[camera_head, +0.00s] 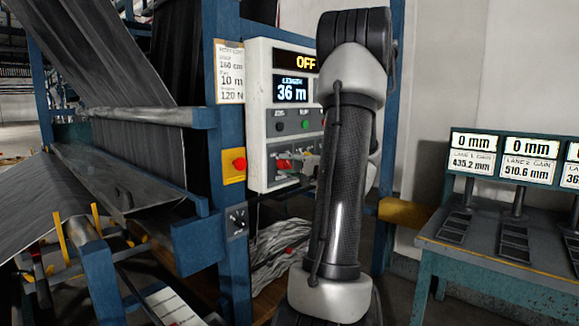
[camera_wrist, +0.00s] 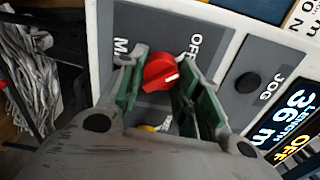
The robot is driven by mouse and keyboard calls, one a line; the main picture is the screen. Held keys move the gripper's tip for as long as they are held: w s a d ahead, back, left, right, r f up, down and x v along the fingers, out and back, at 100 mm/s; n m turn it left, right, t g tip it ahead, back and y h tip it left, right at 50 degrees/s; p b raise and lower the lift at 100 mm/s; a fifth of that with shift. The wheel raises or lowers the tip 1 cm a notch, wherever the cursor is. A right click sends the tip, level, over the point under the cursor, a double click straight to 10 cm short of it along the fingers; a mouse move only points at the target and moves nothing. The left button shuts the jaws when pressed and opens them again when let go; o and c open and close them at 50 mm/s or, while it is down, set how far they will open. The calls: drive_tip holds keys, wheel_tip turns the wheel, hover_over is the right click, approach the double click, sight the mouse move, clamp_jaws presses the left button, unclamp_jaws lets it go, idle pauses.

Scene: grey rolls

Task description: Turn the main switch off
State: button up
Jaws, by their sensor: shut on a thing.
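The main switch is a red rotary knob (camera_wrist: 160,72) on a grey plate of the control panel, seen in the wrist view. An "OFF" label stands above it, and part of another label starting with "M" is to its left. My gripper (camera_wrist: 155,85) has its green-padded fingers on both sides of the knob and is shut on it. In the head view the white control box (camera_head: 259,115) shows "OFF" in yellow and "36 m" on its display (camera_head: 290,89). There the red knob (camera_head: 283,164) is partly visible, and my arm hides the box's right part.
A yellow plate with a red button (camera_head: 239,165) is on the blue post left of the box. A small dial (camera_head: 237,220) sits lower. A green bench (camera_head: 500,255) with gauge displays stands at the right. Grey sheet material (camera_head: 115,150) hangs at the left.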

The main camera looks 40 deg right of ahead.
drive_tip(key=shift+n, duration=0.5)
drive_tip(key=o, duration=1)
drive_tip(key=s, duration=0.8)
drive_tip(key=s+d, duration=0.1)
drive_tip(key=s, duration=0.3)
